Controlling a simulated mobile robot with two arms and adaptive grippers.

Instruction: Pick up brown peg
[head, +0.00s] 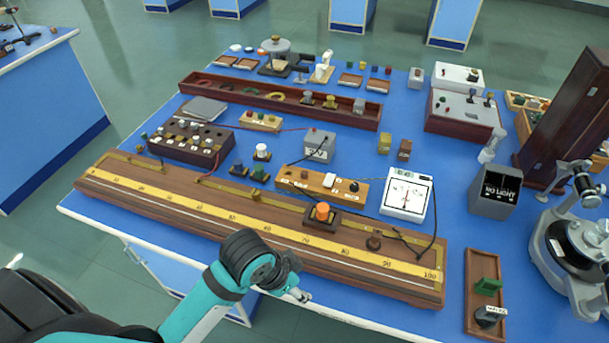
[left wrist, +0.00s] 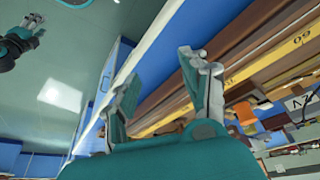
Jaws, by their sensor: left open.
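A small dark brown round peg (head: 373,242) stands on the long wooden metre bridge (head: 330,256), near the high end of its yellow scale. I cannot tell whether this is the brown peg meant, as other small brown pieces show. My left gripper (head: 299,292) is at the bench's front edge, left of and nearer than that peg. In the left wrist view its two fingers (left wrist: 160,72) are spread, with nothing between them. My right gripper (left wrist: 20,40) seems to show at the upper left of the wrist view, too small to read its jaws.
An orange-topped knob (head: 322,211) stands on the bridge. Behind it are a wooden key board (head: 325,187), a white meter (head: 407,194) and a brown block (head: 404,150). A brown tray (head: 483,262) lies at the right. A black cable crosses the bridge's right end.

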